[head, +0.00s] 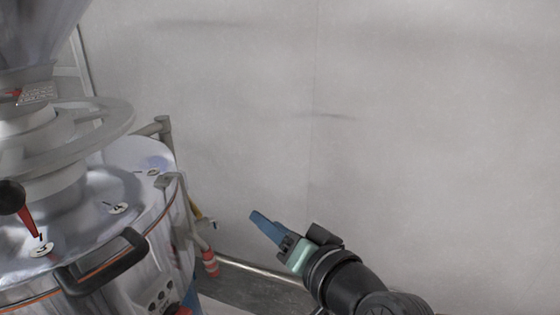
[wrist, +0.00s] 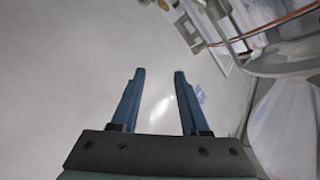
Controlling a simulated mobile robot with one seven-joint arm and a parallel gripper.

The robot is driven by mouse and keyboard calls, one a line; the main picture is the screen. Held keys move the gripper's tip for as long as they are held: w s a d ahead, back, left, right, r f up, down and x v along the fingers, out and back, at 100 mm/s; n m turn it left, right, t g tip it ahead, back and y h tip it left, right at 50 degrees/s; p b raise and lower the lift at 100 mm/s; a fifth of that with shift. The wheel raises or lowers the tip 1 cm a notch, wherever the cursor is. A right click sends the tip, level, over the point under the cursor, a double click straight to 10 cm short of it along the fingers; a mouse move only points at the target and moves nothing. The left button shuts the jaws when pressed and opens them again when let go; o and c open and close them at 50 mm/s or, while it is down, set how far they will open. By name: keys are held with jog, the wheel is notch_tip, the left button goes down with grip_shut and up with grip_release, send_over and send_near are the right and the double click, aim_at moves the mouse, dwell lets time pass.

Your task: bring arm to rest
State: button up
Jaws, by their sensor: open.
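My gripper (head: 262,226) is at the lower middle of the head view, at the end of my dark arm, with its blue fingers pointing up and left. In the wrist view my gripper (wrist: 158,75) shows two blue fingers standing apart with nothing between them. It is apart from the bean grinder (head: 90,220), which stands to its left in the head view. The grinder is a large shiny metal machine with numbered marks, a black handle and a red-and-black lever.
A plain grey wall (head: 400,110) fills the back and right of the head view. A pipe (head: 260,272) runs along the wall's foot. Brackets and a red-and-white fitting (head: 210,262) stick out at the grinder's right side. The space right of my gripper looks clear.

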jog(key=s+r+n+t+h, duration=0.25)
jog(key=r+t+h, duration=0.4)
jog(key=r, duration=1.35)
jog(key=s+d+r+t+h, duration=0.1)
jog(key=s+r+t+h, duration=0.1)
jog(key=s+r+t, duration=0.6)
jog(key=s+r, duration=0.4)
jog(key=r, duration=0.1)
jog(key=shift+r, duration=0.35)
